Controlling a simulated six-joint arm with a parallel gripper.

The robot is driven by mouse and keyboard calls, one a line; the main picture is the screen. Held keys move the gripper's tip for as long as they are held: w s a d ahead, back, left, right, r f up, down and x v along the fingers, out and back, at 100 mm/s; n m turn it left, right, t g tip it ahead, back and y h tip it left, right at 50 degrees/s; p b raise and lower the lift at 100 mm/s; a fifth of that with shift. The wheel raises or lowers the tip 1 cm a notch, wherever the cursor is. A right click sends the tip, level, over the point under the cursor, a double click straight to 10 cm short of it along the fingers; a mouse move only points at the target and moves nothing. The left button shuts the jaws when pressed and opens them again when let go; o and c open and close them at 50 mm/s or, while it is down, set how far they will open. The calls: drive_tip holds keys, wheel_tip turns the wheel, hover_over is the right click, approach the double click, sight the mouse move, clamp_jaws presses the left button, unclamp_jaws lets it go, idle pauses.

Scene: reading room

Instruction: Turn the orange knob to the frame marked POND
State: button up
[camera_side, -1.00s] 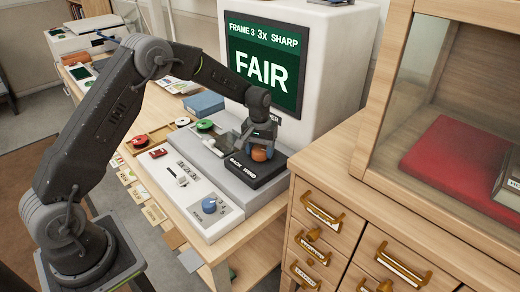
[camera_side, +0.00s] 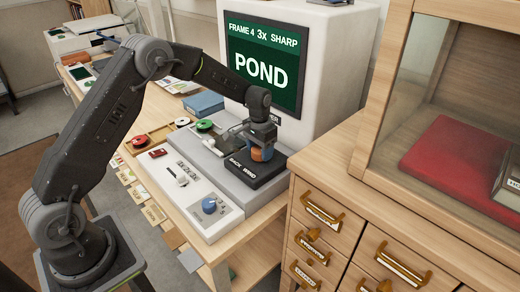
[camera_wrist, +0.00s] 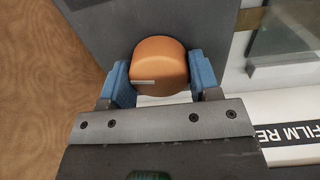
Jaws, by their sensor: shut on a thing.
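The orange knob (camera_side: 261,154) sits on a black block with white lettering that ends in WIND, at the right end of the film reader. My gripper (camera_side: 263,145) is over it from above, with its fingers at the knob's sides. In the wrist view my gripper (camera_wrist: 160,82) is shut on the knob (camera_wrist: 160,62), one blue pad against each side. A pale line marks the knob's near left edge. The reader's screen (camera_side: 264,68) shows FRAME 4 3x SHARP and, in large letters, POND.
A blue knob (camera_side: 209,205) and a slider (camera_side: 182,180) are on the pale control panel. A wooden drawer cabinet (camera_side: 345,190) stands close at the right. A blue box (camera_side: 203,104) lies behind the reader's base.

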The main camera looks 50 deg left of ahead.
sight(259, 148)
drive_tip(key=o, duration=0.9)
drive_tip(key=shift+r, duration=0.1)
wheel_tip(259, 148, up, 14)
drive_tip(key=shift+a+f, duration=0.15)
drive_tip(key=shift+f, duration=0.05)
drive_tip(key=shift+r, duration=0.1)
drive_tip(key=s+d+r+t, duration=0.1)
drive_tip(key=s+d+r, duration=0.2)
drive_tip(key=s+r, duration=0.4)
drive_tip(key=s+d+r+t, duration=0.2)
drive_tip(key=s+r, duration=0.2)
drive_tip(key=s, duration=0.5)
drive_tip(key=s+d+f+t, duration=0.1)
drive_tip(key=s, duration=0.4)
drive_tip(key=s+d, duration=0.1)
drive_tip(key=s, duration=0.4)
drive_tip(key=s+d+f+t, duration=0.1)
drive_tip(key=s, duration=0.4)
drive_tip(key=shift+s+f+t, duration=0.3)
drive_tip(key=shift+s, duration=0.1)
